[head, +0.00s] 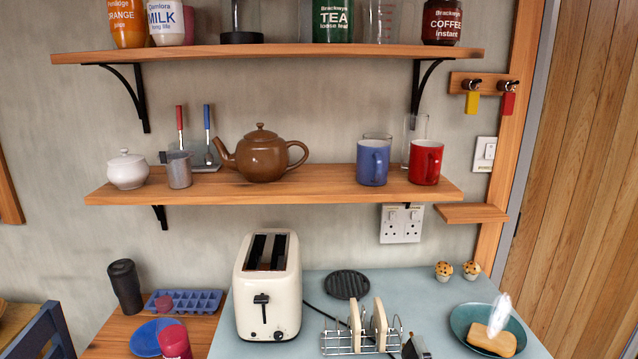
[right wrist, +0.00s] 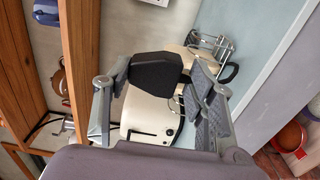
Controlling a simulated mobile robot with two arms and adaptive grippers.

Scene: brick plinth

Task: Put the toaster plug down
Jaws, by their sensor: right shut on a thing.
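The cream toaster (head: 268,300) stands upright on the pale blue worktop, left of centre in the head view. Its black cord (head: 328,314) runs right, toward the toast rack. In the right wrist view my right gripper (right wrist: 157,86) is shut on a black block, which I take to be the toaster plug (right wrist: 155,72). The toaster (right wrist: 140,112) shows behind the plug and fingers. Grey and black parts (head: 415,347) at the bottom of the head view, beside the rack, seem to be the gripper's tip. My left gripper is not in view.
A wire rack with toast (head: 357,330) stands right of the toaster, with a round black trivet (head: 347,284) behind it. Sockets (head: 402,224) are on the wall under the lower shelf (head: 330,189).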

